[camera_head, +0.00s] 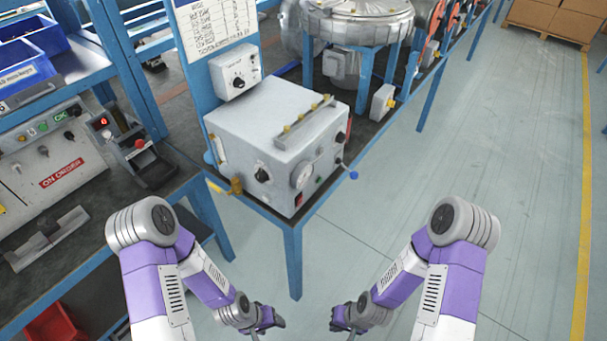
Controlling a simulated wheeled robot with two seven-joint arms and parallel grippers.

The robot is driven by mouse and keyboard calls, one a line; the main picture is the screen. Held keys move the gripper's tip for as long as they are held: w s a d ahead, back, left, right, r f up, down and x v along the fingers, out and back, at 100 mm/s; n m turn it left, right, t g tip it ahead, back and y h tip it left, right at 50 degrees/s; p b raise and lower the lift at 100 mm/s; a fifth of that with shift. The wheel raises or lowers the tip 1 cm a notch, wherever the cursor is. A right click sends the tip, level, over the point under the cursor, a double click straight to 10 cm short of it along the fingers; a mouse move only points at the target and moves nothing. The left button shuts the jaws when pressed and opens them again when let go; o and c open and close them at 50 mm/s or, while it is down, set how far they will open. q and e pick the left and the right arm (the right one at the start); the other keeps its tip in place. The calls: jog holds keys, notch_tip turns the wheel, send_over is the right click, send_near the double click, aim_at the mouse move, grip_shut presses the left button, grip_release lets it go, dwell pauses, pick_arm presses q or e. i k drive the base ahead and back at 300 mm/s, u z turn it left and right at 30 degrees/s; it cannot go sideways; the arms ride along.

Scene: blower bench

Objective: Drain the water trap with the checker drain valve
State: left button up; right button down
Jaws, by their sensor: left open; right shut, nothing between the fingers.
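A grey checker box (262,135) stands on the corner of the blue-framed bench. A small brass valve (236,186) sticks out low at its left front corner. A clear upright tube (217,148) is on its left side; I cannot tell whether it is the water trap. A lever with a blue knob (353,175) juts from its right side. My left gripper (270,322) is open and my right gripper (343,322) is shut and empty. Both are at the bottom of the view, in front of the bench and apart from the box; their fingers show only small and dark.
A round metal blower (358,20) stands behind the box on the bench. A control panel (50,158) and a small tester (135,150) are on the left bench. A blue bench leg (293,262) stands before me. The floor (480,150) at right is clear.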

aim_at(214, 187)
jog(key=u, duration=0.15)
jog(key=k, duration=0.1)
jog(key=u, duration=0.8)
jog(key=i, duration=0.4)
jog(key=u, duration=0.05)
jog(key=k, duration=0.25)
jog(key=u, duration=0.65)
jog(key=i, duration=0.5)
jog(key=z, duration=0.05)
